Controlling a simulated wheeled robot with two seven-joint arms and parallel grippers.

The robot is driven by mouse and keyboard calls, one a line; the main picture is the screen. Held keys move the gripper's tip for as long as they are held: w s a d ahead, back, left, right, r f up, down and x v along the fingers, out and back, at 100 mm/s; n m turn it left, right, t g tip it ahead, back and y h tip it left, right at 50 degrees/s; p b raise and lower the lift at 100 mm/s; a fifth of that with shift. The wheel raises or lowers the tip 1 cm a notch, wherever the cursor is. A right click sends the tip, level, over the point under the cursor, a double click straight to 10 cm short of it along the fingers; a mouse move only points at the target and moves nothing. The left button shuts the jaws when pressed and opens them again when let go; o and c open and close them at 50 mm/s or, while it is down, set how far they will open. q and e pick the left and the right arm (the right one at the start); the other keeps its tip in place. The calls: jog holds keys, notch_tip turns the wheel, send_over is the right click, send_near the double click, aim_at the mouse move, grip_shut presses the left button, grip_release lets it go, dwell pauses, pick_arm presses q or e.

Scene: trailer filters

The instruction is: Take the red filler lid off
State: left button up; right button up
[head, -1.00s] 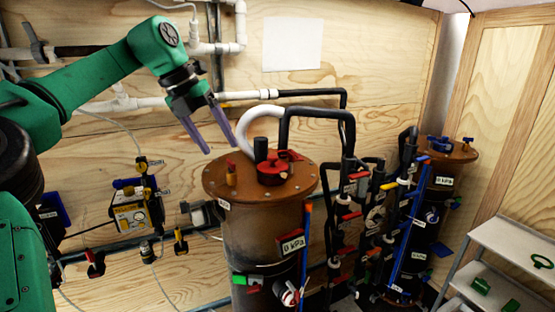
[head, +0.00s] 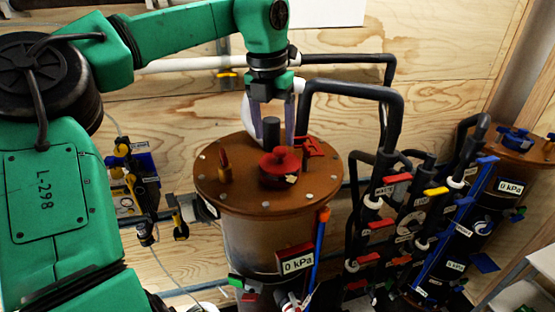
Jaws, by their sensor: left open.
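The red filler lid (head: 280,165) sits on the brown top plate of the near filter tank (head: 222,201), right of the plate's middle. A short black pipe stub (head: 271,131) stands just behind it. My left gripper (head: 272,136) points down above and behind the lid, its purple fingers spread on either side of the black stub in the picture. The gripper is open and holds nothing. I cannot tell whether a finger touches the stub. My right gripper is out of view.
A black pipe (head: 352,90) arches up right of the gripper. Valves and black pipes crowd the right, before a second tank (head: 513,141). Gauges (head: 132,185) hang at left.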

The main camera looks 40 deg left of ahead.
aim_at(280, 149)
pick_arm(q)
jog(key=w+f, duration=0.1)
jog(key=f+p, duration=0.1)
jog(key=f, duration=0.1)
jog(key=w+f+p, duration=0.1)
jog(key=f, duration=0.1)
jog(key=shift+w, duration=0.3)
jog(key=shift+s+d+f, duration=0.1)
jog(key=shift+f, duration=0.15)
jog(key=shift+s, duration=0.35)
jog(key=c, duration=0.9)
grip_shut()
jog(key=shift+w, duration=0.2)
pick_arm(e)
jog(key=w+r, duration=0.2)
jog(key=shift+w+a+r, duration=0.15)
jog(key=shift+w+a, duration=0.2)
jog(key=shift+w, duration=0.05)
